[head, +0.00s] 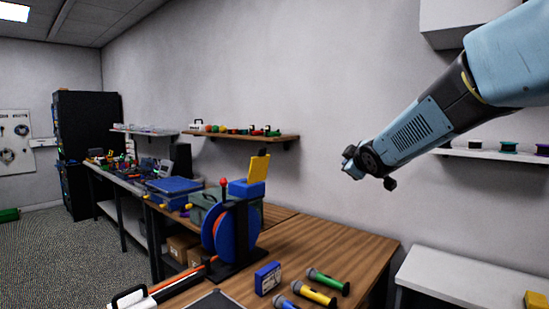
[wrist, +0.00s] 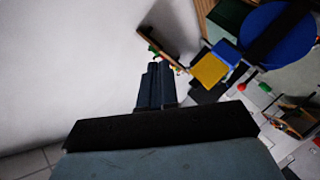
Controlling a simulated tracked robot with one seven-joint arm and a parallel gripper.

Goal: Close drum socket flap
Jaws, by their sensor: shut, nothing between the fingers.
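The cable drum (head: 218,236) is a blue reel on a black stand on the wooden bench. A blue socket box (head: 246,188) sits on top of it, and its yellow flap (head: 259,166) stands up, open. In the wrist view the yellow flap (wrist: 209,70) shows beside the blue box (wrist: 228,51) and the drum (wrist: 270,30), at upper right. My gripper (head: 351,163) is up in the air to the right of the drum, well apart from the flap. In the wrist view its fingers (wrist: 156,85) are together and empty.
The bench (head: 335,258) holds a blue box (head: 268,278) and several coloured-ring handheld tools (head: 328,281) in front of the drum. A wall shelf (head: 240,136) with small items is behind. A white table (head: 455,277) is at right. The air between gripper and drum looks clear.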

